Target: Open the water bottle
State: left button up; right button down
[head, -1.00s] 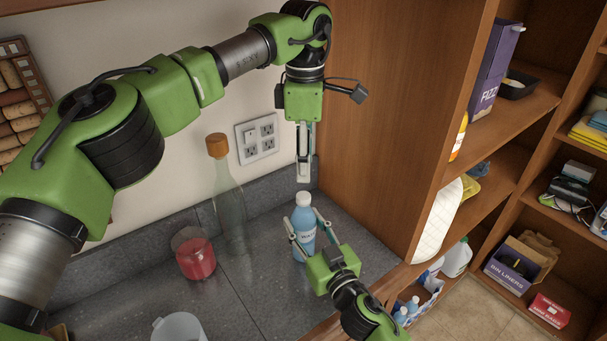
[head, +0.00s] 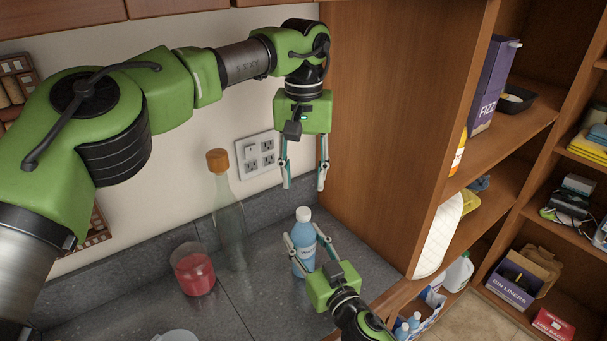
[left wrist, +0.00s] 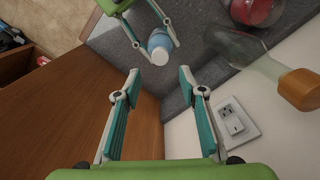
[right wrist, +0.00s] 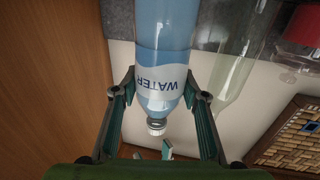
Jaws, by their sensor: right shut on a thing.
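The blue water bottle (head: 303,246) with a white cap (head: 304,213) stands upright on the grey counter. Its "WATER" label (right wrist: 163,84) shows in the right wrist view, with the cap on. My right gripper (head: 305,240) is shut on the bottle's body, one finger on each side. My left gripper (head: 304,187) points down above the cap, apart from it, with its fingers spread and nothing between them. In the left wrist view the cap (left wrist: 160,57) lies beyond the open fingertips.
A tall glass bottle with a cork (head: 218,162) and a glass of red liquid (head: 193,271) stand left of the water bottle. A wooden cabinet side (head: 380,130) rises close on the right. A wall outlet (head: 258,156) is behind. Shelves with goods stand further right.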

aim_at(303, 211)
pick_arm(q)
jog(key=shift+f+m, duration=0.25)
jog(key=shift+m, duration=0.05)
notch_tip(303, 211, down, 8)
jog(key=shift+r, duration=0.25)
